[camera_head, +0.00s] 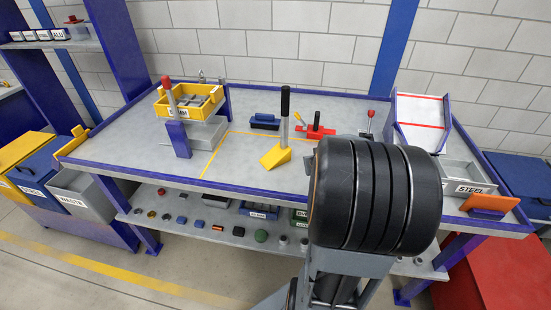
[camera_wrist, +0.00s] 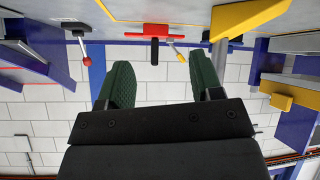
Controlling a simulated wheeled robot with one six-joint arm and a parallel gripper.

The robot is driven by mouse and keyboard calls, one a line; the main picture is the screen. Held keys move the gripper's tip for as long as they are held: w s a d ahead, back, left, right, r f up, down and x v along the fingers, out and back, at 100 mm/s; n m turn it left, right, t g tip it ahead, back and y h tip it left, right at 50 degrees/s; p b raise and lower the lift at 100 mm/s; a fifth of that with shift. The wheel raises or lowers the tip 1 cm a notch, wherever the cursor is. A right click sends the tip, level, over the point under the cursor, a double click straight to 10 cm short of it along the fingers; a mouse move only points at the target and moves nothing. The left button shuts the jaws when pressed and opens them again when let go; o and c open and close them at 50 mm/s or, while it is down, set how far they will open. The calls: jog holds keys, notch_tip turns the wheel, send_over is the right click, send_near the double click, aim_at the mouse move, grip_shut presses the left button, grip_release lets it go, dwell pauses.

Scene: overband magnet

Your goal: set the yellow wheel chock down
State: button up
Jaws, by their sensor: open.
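The yellow wheel chock (camera_head: 276,157) is a wedge with a grey rod and a black upright handle (camera_head: 285,102). It rests on the grey bench top, just right of the yellow floor-line marking on the bench. In the wrist view, which looks upside down, the chock (camera_wrist: 246,18) is at the upper right, and its rod runs down behind the right finger. My gripper (camera_wrist: 163,84) is open, its two green-padded fingers wide apart with nothing held between them. In the head view the gripper is hidden behind my black arm link.
A red clamp (camera_head: 315,131) and a blue block (camera_head: 265,121) stand behind the chock. A yellow bin (camera_head: 212,103) and a red-knobbed lever (camera_head: 168,91) are at left. A grey tray marked STEEL (camera_head: 459,171) is at right. The bench front is clear left of the chock.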

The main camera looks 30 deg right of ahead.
jog(key=w+d+r+n+t, duration=0.1)
jog(key=w+r+t, duration=0.1)
jog(key=w+t, duration=0.15)
jog(key=n+t+y, duration=0.2)
jog(key=t+y, duration=0.1)
jog(key=t, duration=0.3)
send_near(286, 114)
jog(key=w, duration=0.2)
jog(key=w+d, duration=0.1)
jog(key=w, duration=0.2)
jog(key=w+p, duration=0.1)
jog(key=w, duration=0.2)
jog(key=shift+d+f, duration=0.2)
jog(key=shift+d, duration=0.1)
jog(key=shift+w+d+r+p, duration=0.1)
jog(key=shift+w+d+p, duration=0.15)
jog(key=shift+w, duration=0.6)
jog(key=shift+w+d+p, duration=0.1)
jog(key=shift+w+p, duration=0.15)
jog(key=shift+w, duration=0.65)
jog(key=shift+w+d+r+p, duration=0.1)
jog(key=shift+w+d+p, duration=0.15)
jog(key=shift+w, duration=0.6)
grip_shut()
